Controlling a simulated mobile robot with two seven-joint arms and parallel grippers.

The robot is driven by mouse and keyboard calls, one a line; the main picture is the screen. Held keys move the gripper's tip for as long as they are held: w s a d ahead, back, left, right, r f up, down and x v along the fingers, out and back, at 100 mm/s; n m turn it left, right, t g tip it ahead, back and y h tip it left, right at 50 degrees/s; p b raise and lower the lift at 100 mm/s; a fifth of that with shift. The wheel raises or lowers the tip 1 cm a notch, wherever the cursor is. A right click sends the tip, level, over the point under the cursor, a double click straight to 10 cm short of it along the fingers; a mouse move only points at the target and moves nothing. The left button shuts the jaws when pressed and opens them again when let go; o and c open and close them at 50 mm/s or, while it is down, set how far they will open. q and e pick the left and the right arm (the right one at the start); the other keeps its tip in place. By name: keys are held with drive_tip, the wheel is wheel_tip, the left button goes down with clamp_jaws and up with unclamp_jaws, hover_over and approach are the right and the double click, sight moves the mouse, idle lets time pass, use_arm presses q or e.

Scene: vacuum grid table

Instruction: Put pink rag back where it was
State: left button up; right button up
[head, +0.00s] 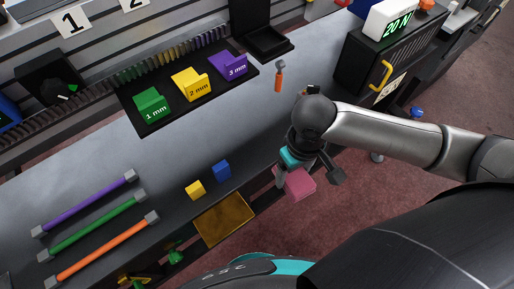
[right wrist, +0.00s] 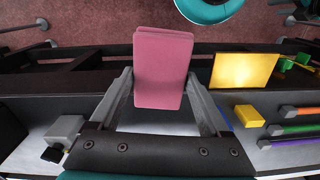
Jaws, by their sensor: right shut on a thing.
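The pink rag (head: 300,183) is a folded, block-like pink pad. It hangs in my right gripper (head: 304,177), past the table's front edge and above the reddish floor. In the right wrist view, the rag (right wrist: 163,60) sits between the two fingers of my right gripper (right wrist: 161,92), which is shut on it. The rag sticks out beyond the fingertips. My left gripper is in neither view.
A shallow yellow tray (head: 224,219) is at the table's front edge, left of the rag. Yellow (head: 195,190) and blue (head: 221,170) blocks stand behind it. Coloured bars (head: 98,228) lie at left. An orange-handled tool (head: 278,80) lies farther back. A dark force-readout box (head: 385,60) stands at right.

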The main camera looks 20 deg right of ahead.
sight(303, 188)
drive_tip(key=shift+n, duration=0.5)
drive_tip(key=s+f, duration=0.2)
drive_tip(key=s, duration=0.1)
drive_tip(key=shift+s+d+f+p, duration=0.3)
drive_tip(key=shift+d+f+p, duration=0.05)
drive_tip(key=shift+d+p, duration=0.05)
drive_tip(key=shift+f, duration=0.1)
drive_tip(key=w+a+b, duration=0.1)
drive_tip(key=w+a, duration=0.1)
drive_tip(key=w, duration=0.3)
drive_tip(key=w+a+b, duration=0.1)
drive_tip(key=w+a, duration=0.1)
drive_tip(key=w, duration=0.4)
drive_tip(key=w+a, duration=0.2)
drive_tip(key=w, duration=0.3)
drive_tip(key=shift+w+b, duration=0.15)
drive_tip(key=shift+b, duration=0.25)
wheel_tip(303, 188, down, 3)
drive_tip(key=shift+w+f+b, duration=0.15)
drive_tip(key=shift+f+b, duration=0.05)
drive_tip(key=shift+b, duration=0.4)
drive_tip(key=shift+f, duration=0.1)
drive_tip(key=shift+f, duration=0.15)
drive_tip(key=o, duration=1.2)
drive_tip(key=shift+c, duration=0.2)
